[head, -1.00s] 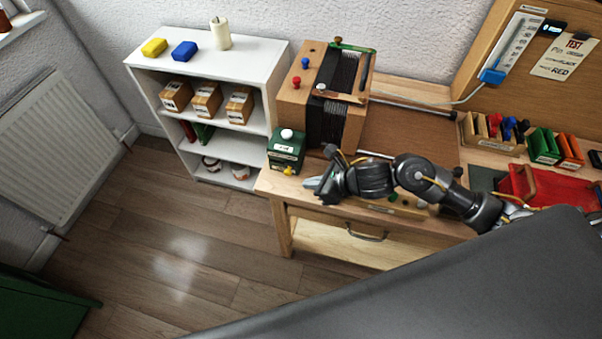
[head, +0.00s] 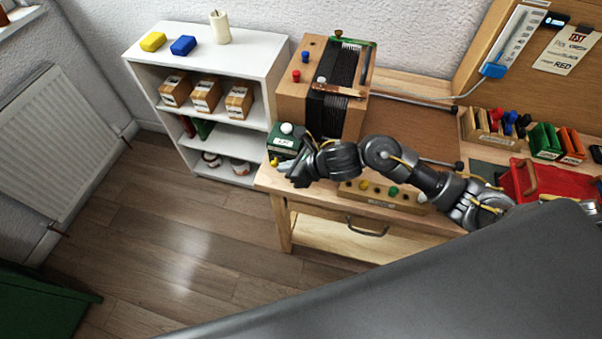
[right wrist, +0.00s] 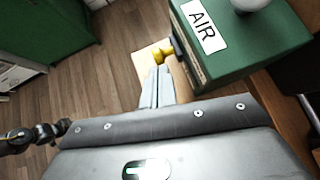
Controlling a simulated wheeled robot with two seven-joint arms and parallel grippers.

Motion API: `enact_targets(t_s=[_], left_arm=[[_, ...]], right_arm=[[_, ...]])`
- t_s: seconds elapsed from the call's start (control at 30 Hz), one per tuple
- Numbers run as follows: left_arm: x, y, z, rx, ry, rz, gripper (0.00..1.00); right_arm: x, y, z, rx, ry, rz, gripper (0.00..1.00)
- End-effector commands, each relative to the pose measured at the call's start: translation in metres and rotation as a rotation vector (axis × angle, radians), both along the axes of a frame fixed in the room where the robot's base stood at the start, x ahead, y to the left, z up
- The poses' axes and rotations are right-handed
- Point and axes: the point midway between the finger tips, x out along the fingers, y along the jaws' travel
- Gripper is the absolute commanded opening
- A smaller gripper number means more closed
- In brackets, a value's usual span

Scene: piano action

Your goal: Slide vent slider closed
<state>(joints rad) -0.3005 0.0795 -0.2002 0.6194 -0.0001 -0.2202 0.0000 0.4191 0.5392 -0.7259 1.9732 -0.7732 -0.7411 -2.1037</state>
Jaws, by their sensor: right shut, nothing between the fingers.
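The green AIR box (head: 283,145) stands at the left front corner of the bench, with a white knob on top. The vent slider's yellow knob (head: 274,162) sticks out low at its left front; it also shows in the right wrist view (right wrist: 162,53). My right gripper (head: 296,174) is shut and empty, in front of the box, just right of the yellow knob, and hides part of the box's front. In the right wrist view the fingertips (right wrist: 158,75) end right at the knob; I cannot tell whether they touch. My left gripper is out of view.
A wooden bellows unit (head: 318,95) stands behind the box. A strip with coloured buttons (head: 385,195) lies at the bench's front, near my right arm. A white shelf (head: 250,55) stands left of the bench. The floor in front is clear.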

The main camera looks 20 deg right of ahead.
Motion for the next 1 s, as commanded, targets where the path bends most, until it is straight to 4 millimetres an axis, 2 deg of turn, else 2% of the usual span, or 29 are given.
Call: enact_targets(t_s=[0.03,0.13,0.5,0.67,0.8,0.83,1.0], left_arm=[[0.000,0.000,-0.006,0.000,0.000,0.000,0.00],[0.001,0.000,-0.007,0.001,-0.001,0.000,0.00],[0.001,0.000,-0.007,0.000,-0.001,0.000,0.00],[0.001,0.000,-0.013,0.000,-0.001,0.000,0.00],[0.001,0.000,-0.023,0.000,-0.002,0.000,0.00],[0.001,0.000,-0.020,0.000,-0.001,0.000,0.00],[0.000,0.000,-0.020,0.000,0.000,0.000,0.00]], right_arm=[[0.004,0.005,-0.003,-0.001,-0.002,0.001,0.00],[0.006,0.009,-0.001,-0.003,0.000,-0.001,0.00],[0.005,0.009,0.000,0.000,0.000,0.000,0.00],[-0.002,-0.002,-0.005,-0.002,-0.001,0.004,0.00],[-0.015,-0.020,-0.011,-0.006,0.000,0.009,0.00],[-0.018,-0.024,0.000,-0.004,-0.005,0.009,0.00],[-0.038,-0.042,0.026,-0.006,-0.004,0.016,0.00]])
